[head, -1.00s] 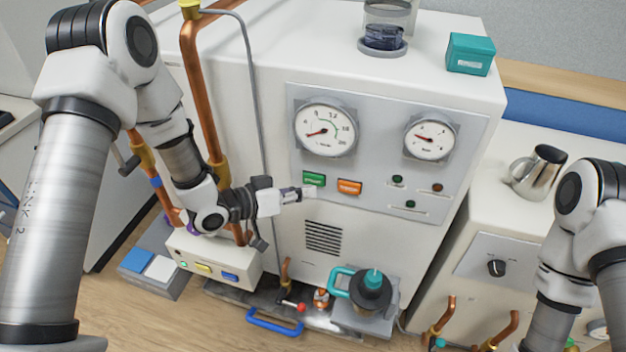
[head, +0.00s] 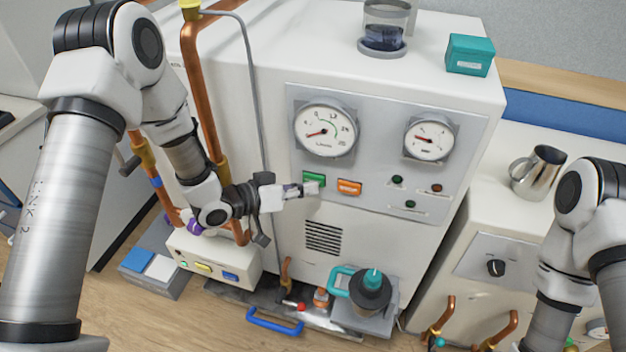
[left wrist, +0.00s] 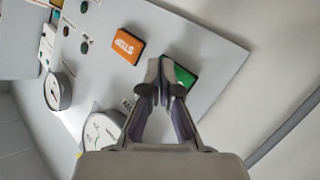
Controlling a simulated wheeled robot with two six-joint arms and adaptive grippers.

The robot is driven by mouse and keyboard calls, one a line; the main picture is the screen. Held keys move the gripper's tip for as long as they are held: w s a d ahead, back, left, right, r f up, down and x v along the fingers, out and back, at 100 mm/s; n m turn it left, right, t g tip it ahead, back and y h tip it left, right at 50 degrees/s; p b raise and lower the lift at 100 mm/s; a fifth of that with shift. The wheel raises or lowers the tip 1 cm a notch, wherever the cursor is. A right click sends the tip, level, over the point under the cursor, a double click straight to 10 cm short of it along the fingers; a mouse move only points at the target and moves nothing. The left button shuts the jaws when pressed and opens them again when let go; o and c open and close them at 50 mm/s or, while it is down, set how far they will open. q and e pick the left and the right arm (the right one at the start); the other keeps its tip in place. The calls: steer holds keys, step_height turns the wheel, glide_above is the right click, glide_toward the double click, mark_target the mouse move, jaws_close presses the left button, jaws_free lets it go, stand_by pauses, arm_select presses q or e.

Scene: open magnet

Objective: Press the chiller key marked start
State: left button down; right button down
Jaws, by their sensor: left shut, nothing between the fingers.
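The green key (head: 311,177) sits on the grey panel of the white chiller, left of the orange key (head: 349,187). In the left wrist view the orange key (left wrist: 126,44) reads STOP; the green key (left wrist: 182,73) is partly covered by my fingertips and its marking is hidden. My left gripper (head: 314,188) is shut and empty, its tips at the green key's lower edge in the head view. The closed tips also show in the left wrist view (left wrist: 162,72), overlapping the green key's side. Whether they touch it I cannot tell. My right gripper is out of view.
Two round gauges (head: 326,129) (head: 429,139) sit above the keys, and small lamps (head: 397,180) to the right. A copper pipe (head: 203,95) and a thin grey pipe (head: 258,90) run beside my left arm. A small box with coloured buttons (head: 214,261) is below.

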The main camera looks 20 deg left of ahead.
arm_select(q)
steer(key=shift+w, duration=0.25)
stand_by(0.5)
steer(key=shift+s, duration=0.8)
steer(key=shift+s, duration=0.15)
steer(key=shift+s+a+p, duration=0.1)
steer(key=shift+s+p, duration=0.35)
steer(key=shift+s, duration=1.95)
